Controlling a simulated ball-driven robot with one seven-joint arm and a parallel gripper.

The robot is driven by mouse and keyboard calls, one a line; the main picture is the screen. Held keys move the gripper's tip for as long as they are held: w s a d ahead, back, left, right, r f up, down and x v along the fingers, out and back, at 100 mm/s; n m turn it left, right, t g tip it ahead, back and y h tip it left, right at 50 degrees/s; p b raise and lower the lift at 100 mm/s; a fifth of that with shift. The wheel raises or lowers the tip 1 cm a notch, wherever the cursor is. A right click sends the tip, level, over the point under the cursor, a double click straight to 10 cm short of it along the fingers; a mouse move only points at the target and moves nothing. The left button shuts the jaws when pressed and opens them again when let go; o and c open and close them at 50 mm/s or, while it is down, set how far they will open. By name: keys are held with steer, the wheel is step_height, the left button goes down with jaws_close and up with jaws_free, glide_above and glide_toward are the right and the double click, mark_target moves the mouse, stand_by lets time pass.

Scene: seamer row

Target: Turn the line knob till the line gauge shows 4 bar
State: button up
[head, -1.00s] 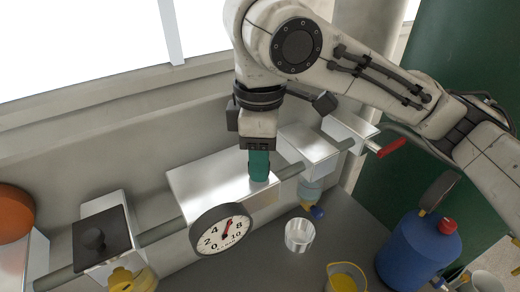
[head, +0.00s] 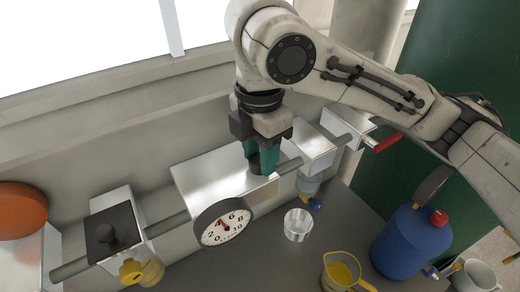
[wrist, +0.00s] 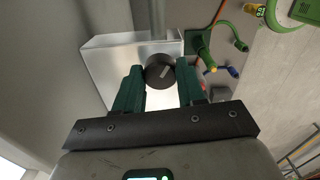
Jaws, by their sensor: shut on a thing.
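The line gauge (head: 224,224) is a round white dial with a dark rim on the front of a silver box (head: 215,180) in the head view. Its red needle points up and left, roughly between 4 and 6; the exact value is too small to read. The line knob (wrist: 160,70) is dark and round with a pale mark, and sits on the silver box in the wrist view. My gripper (head: 261,158) comes down from above with green fingers. It is shut on the knob, one finger on each side, as the wrist view also shows (wrist: 160,88).
A second black knob (head: 107,236) stands on a box at the left. A metal cup (head: 298,226), a yellow jug (head: 342,272) and a blue jug (head: 412,241) stand at the front right. A red lever (head: 387,142) is on the pipe further right.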

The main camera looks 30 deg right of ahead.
stand_by(0.3)
steer(key=o, duration=1.1)
steer(key=shift+c, duration=0.2)
step_height(320, 180, up, 11)
steer(key=shift+b, duration=0.35)
steer(key=shift+f, duration=0.1)
